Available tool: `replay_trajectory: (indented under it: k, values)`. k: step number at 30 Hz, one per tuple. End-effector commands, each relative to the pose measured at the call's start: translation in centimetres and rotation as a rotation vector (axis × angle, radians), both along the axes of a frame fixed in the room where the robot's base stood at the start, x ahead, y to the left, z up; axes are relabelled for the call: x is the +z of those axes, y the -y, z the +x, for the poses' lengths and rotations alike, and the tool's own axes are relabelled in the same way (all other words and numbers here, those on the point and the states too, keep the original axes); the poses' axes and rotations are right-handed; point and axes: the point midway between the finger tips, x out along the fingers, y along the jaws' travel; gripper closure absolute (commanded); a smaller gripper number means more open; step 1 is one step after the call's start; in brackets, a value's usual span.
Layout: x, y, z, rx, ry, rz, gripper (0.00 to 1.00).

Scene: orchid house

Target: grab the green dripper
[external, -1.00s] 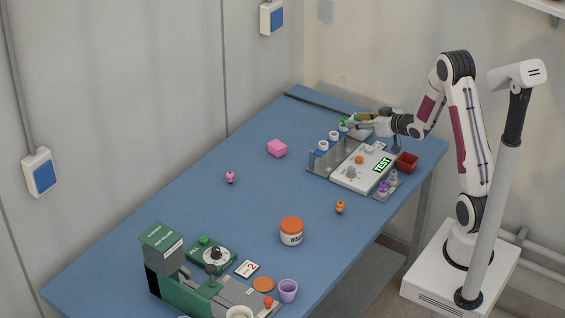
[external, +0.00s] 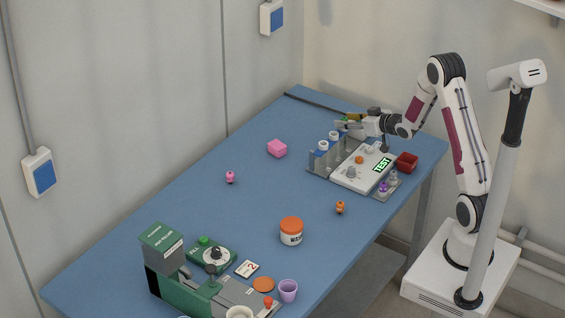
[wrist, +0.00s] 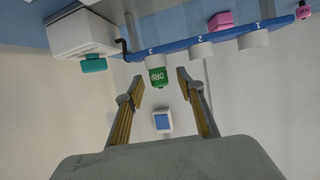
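The green dripper (wrist: 157,76), with a white collar and "DRIP" lettering, shows in the wrist view at slot 3 of the blue-edged rack (wrist: 180,46). My gripper (wrist: 160,80) is open, with one finger on each side of the dripper and a visible gap on both sides. In the external view my gripper (external: 350,122) is at the far end of the rack (external: 314,162) and largely hides the dripper there.
White-capped vials stand in slots 2 (wrist: 201,51) and 1 (wrist: 253,40). The white tester (external: 350,179) with a lit "TEST" screen and a dark red bin (external: 407,163) are close by. A pink block (external: 277,148) lies on the open blue table (external: 190,205).

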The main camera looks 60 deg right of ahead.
Motion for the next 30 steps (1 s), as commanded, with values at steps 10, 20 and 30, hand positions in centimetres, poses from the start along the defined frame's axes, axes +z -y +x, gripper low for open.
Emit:
replay_trajectory:
  k: [10,20,30]
  values:
    - [-0.7,0.3,1.6,-0.001,-0.001,0.000,0.62]
    - [-0.7,0.3,1.5,-0.001,0.000,0.000,0.62]
    - [-0.6,0.3,1.5,-0.001,0.000,0.000,0.94]
